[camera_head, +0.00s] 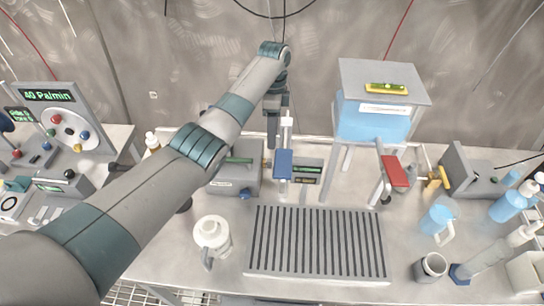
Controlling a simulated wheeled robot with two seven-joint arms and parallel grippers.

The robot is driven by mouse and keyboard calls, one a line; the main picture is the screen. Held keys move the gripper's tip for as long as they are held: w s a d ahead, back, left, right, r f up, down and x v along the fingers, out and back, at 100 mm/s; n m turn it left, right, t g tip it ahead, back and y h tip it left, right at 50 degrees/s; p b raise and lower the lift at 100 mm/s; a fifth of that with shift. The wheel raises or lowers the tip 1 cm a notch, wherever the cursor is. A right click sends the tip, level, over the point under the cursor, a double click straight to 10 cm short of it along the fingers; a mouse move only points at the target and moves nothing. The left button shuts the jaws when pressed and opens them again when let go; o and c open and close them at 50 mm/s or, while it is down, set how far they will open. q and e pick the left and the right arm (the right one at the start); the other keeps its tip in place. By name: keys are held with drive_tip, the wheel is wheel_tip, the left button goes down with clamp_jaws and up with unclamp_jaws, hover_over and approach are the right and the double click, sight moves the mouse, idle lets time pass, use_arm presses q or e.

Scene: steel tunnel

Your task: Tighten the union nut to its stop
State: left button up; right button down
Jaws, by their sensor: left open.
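My left arm reaches across from the lower left. My left gripper (273,140) hangs down from its wrist near the back middle of the bench, beside a thin upright white column with a blue block (284,165). The jaws look dark and narrow, are open, and nothing shows between them. I cannot pick out the union nut with certainty; it is too small or hidden by my arm. A tank of blue liquid (372,122) stands on legs, with a red-handled part (396,172) at its front right and a yellow fitting (436,179) further right. My right gripper is not in view.
A slatted grey tray (250,270) lies front middle, with a white jug (211,233) to its left. A blue-filled pitcher (436,218), a grey cup (430,267) and bottles (508,206) crowd the right. A control panel (62,118) stands far left.

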sight(269, 163)
use_arm(q)
drive_tip(key=f, duration=0.2)
drive_tip(key=s+f+p, duration=0.1)
drive_tip(key=f, duration=0.5)
drive_tip(key=shift+s+f+p, duration=0.2)
drive_tip(key=shift+s+p, duration=0.1)
drive_tip(key=shift+s, duration=0.1)
drive_tip(key=shift+s+f, duration=0.1)
drive_tip(key=shift+f, duration=0.7)
